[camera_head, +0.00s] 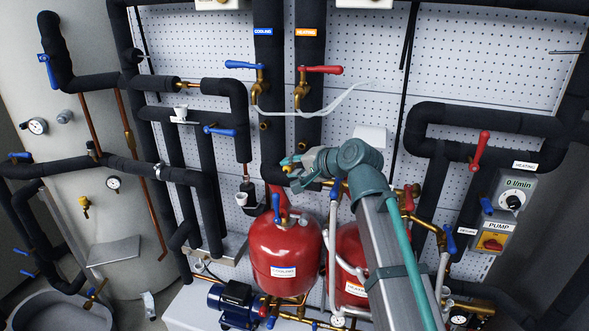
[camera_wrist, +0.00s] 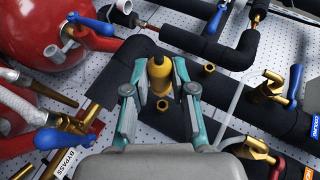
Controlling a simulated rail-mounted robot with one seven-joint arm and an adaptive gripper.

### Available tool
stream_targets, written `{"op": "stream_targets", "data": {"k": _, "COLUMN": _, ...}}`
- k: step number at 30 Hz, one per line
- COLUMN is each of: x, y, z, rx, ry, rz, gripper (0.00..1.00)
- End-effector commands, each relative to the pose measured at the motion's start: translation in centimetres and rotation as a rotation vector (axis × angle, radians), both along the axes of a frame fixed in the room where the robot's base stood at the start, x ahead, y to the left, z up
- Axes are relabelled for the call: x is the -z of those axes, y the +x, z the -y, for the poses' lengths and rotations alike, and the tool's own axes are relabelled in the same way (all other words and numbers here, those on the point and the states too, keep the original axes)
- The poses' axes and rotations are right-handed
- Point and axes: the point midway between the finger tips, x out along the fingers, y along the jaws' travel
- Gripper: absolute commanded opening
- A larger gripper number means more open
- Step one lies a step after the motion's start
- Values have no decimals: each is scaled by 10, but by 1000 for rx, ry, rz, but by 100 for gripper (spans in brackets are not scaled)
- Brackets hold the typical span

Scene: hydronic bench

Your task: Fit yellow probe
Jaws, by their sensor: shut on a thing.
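The yellow probe (camera_wrist: 160,72) sits between the two teal fingers of my gripper (camera_wrist: 159,66) in the wrist view, and the gripper is shut on it. In the head view my gripper (camera_head: 291,168) is in front of the lower part of the black insulated pipes, with a small yellow bit of the probe at its tip. Two open brass ports, one (camera_wrist: 209,68) and another (camera_wrist: 162,105), show near the probe in the wrist view. In the head view one brass port (camera_head: 264,126) is on the cooling pipe. I cannot tell whether the probe touches anything.
Above the ports are a blue-handled valve (camera_head: 258,72) and a red-handled valve (camera_head: 305,80). A red tank (camera_head: 285,255) stands below my gripper. A pale curved hose (camera_head: 340,100) hangs across the pipes. A pump control box (camera_head: 492,235) is at the right.

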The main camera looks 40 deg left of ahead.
Motion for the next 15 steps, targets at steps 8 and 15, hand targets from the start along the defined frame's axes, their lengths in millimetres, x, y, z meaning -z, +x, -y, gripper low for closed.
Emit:
{"op": "stream_targets", "data": {"k": 8, "x": 0, "y": 0, "z": 0, "rx": 0, "ry": -1, "rz": 1, "gripper": 0}}
{"op": "stream_targets", "data": {"k": 15, "x": 0, "y": 9, "z": -4, "rx": 0, "ry": -2, "rz": 1, "gripper": 0}}
